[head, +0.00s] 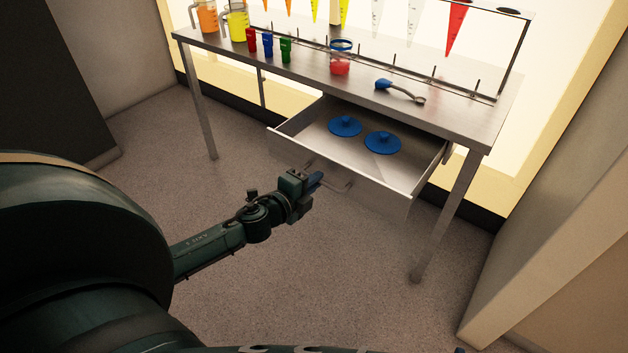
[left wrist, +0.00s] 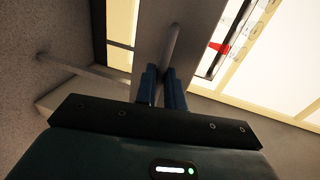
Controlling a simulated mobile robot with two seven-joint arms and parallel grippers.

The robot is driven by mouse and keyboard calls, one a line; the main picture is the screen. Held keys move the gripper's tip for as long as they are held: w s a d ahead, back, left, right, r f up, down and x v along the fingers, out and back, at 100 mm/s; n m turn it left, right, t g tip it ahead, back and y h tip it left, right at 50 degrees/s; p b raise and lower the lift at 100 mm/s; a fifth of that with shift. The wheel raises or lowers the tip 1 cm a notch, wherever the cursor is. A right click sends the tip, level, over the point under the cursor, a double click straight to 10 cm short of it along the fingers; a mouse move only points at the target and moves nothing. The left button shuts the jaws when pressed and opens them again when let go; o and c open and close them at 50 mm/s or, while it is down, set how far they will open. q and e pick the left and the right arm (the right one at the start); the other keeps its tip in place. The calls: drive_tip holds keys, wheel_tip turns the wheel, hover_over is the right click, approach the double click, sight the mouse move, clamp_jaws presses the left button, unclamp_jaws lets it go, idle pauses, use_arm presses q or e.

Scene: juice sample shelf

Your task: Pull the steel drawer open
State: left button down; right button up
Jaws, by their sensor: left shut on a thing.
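The steel drawer (head: 375,178) under the steel table is pulled out, with its inside showing. Two blue lids, a left one (head: 345,126) and a right one (head: 382,142), lie in it. A bar handle (head: 341,187) sits on the drawer's front. My left gripper (head: 317,180) is at the left part of this handle. In the left wrist view its blue fingers (left wrist: 162,88) are shut on the handle bar (left wrist: 172,45). The exact contact is partly hidden by the fingers. My right gripper is not in view.
The steel table (head: 300,73) holds two jugs, small red, blue and green cups, a jar (head: 340,58) and a blue-handled tool (head: 398,91). A rack with coloured cones stands at the back. Table legs (head: 440,215) flank the drawer. The floor in front is clear.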

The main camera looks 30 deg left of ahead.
use_arm(q)
drive_tip(key=c, duration=1.5)
unclamp_jaws()
drive_tip(key=p+v, duration=0.1)
drive_tip(key=v, duration=1.2)
drive_tip(key=shift+s+a, duration=0.1)
drive_tip(key=shift+s, duration=0.05)
